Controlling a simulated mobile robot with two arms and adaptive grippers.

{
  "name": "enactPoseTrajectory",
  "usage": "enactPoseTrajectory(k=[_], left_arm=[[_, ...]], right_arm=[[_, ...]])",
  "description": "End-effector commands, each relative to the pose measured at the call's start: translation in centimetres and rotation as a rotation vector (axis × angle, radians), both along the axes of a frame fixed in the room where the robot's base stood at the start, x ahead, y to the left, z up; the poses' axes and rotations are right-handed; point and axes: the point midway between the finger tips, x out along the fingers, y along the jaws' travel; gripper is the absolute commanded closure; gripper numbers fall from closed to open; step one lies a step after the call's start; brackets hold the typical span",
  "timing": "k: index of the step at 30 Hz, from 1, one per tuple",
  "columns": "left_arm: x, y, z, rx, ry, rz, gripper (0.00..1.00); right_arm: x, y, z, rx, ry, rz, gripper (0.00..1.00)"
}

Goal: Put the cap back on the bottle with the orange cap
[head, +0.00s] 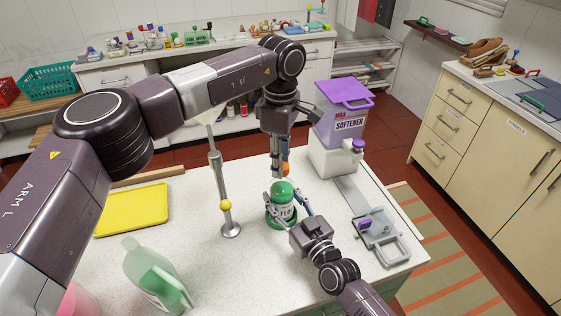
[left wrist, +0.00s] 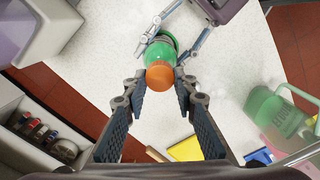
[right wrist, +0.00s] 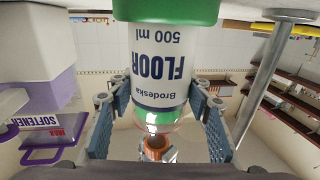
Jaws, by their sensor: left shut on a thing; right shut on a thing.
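The bottle (head: 282,208) stands upright on the white counter, green at top and base with a white label; its label reads FLOOR upside down in the right wrist view (right wrist: 158,70). My right gripper (head: 288,211) is shut around its body from the front right. The orange cap (head: 285,168) is above the bottle top, in my left gripper (head: 281,172), which points down and is shut on it. In the left wrist view the cap (left wrist: 160,75) sits over the bottle's green top (left wrist: 161,48). I cannot tell whether cap and neck touch.
A metal post (head: 218,180) stands left of the bottle. A purple-lidded softener container (head: 340,125) is behind right, and a grey clamp-like fixture (head: 380,238) lies at right. A yellow board (head: 130,210) and a pale green jug (head: 150,270) are at left.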

Motion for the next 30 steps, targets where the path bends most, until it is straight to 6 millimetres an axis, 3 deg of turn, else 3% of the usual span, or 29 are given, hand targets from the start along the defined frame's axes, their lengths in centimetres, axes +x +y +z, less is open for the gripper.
enactPoseTrajectory(k=[21,30], left_arm=[[0.33,-0.3,0.01,0.001,-0.003,-1.347,0.82],[0.3,-0.43,-0.02,0.001,-0.002,-1.731,0.82]], right_arm=[[-0.03,-0.01,-0.04,0.0,0.001,0.0,1.0],[-0.03,-0.01,-0.05,0.0,0.001,0.0,1.0]])
